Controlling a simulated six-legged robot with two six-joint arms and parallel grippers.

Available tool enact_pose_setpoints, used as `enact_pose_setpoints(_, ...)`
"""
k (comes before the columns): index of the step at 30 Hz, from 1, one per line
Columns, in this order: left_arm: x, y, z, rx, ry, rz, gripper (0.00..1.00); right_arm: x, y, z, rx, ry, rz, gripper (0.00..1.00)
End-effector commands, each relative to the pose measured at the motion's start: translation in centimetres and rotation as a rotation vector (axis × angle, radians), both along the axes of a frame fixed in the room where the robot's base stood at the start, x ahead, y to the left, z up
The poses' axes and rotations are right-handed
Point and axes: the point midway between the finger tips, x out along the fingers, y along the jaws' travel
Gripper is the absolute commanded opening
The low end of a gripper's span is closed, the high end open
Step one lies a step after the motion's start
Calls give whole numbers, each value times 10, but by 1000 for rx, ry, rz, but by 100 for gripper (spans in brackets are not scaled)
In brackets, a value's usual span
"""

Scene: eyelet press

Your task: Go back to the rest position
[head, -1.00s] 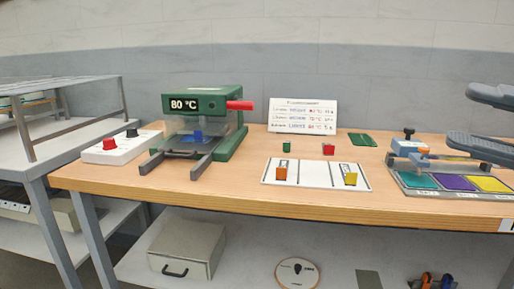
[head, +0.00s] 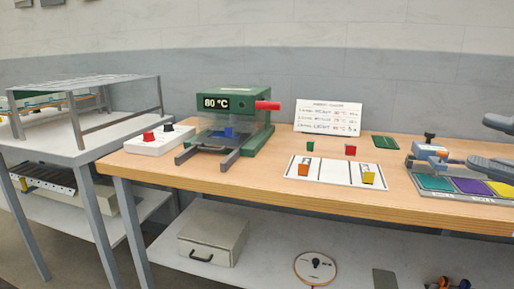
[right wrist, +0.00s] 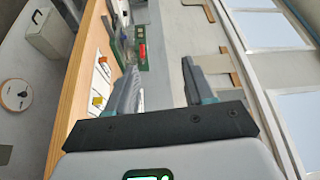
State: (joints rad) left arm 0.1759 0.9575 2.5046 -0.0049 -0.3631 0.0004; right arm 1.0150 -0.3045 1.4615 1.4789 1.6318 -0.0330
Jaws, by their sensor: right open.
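My right gripper (head: 490,146) shows at the right edge of the head view, its two grey fingers apart, with nothing between them. It is above the right end of the wooden table (head: 240,192), in front of the colour-pad fixture. In the right wrist view the open fingers (right wrist: 160,84) are also empty, with the table edge and the press beyond them. My left gripper is in neither view. The green press (head: 238,103) reads 80 °C and has a red handle (head: 268,106). A blue piece (head: 228,132) sits inside it.
A white tray (head: 335,172) holds an orange and a yellow block. Green and red pieces lie behind it. A control box (head: 158,141) stands left of the press. The clamp fixture (head: 432,150) is near my right gripper. A grey rack (head: 60,132) stands left.

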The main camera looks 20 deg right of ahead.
Motion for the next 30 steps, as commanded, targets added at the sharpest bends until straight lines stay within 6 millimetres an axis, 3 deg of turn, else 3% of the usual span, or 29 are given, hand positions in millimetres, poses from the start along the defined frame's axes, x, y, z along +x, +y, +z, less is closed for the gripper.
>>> enact_pose_setpoints(8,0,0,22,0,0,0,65,42,-31,-41,97,149,-53,53)
enact_pose_setpoints(11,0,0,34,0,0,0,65,65,-41,-69,136,241,-79,53)
enact_pose_setpoints(16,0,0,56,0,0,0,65,104,-48,-138,176,443,-117,53)
enact_pose_setpoints(24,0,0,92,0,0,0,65,139,-20,-258,116,774,-127,53)
enact_pose_setpoints(30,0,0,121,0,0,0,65,138,26,-341,-34,995,-82,53)
